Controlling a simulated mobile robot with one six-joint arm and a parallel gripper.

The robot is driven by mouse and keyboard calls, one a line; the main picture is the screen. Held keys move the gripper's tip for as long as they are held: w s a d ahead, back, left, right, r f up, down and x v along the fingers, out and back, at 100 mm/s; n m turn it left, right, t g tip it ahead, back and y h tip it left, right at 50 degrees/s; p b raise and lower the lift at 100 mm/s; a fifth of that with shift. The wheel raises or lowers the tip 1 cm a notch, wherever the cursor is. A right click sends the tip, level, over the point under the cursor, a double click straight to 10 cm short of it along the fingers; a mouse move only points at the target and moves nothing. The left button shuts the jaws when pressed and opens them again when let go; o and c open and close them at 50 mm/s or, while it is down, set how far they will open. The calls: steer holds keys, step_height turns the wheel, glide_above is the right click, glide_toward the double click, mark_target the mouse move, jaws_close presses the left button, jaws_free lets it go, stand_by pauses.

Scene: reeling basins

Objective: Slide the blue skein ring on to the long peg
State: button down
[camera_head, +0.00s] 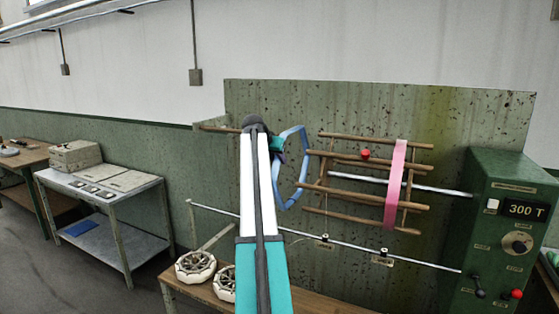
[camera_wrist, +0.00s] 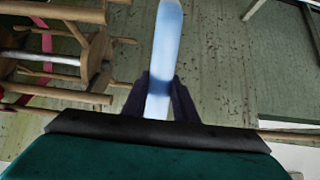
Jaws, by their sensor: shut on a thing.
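The blue skein ring (camera_head: 306,152) hangs from my gripper (camera_head: 281,150), tilted, just left of the wooden reel in the head view. In the wrist view the ring is a pale blue band (camera_wrist: 166,45) seen edge-on between the two dark fingers of my gripper (camera_wrist: 160,92), which are shut on it. A thin wooden peg (camera_head: 216,129) sticks out left of my arm in the head view; the arm hides its other end. I cannot tell for sure that it is the long peg. The ring is not seen around any peg.
The wooden reel (camera_head: 344,188) carries a pink ring (camera_head: 395,185) and a red ball (camera_head: 365,153). A green control box (camera_head: 510,225) stands at the right. A metal rail (camera_head: 400,255) runs below the reel. White round basins (camera_head: 195,266) sit on the bench; a side table (camera_head: 100,180) stands left.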

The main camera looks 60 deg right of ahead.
steer(key=shift+w, duration=0.2)
steer(key=w, duration=0.6)
steer(key=shift+w+a+r, duration=0.2)
steer(key=shift+w+r, duration=0.1)
steer(key=shift+r, duration=0.05)
stand_by(0.8)
steer(key=shift+w, duration=0.15)
stand_by(0.3)
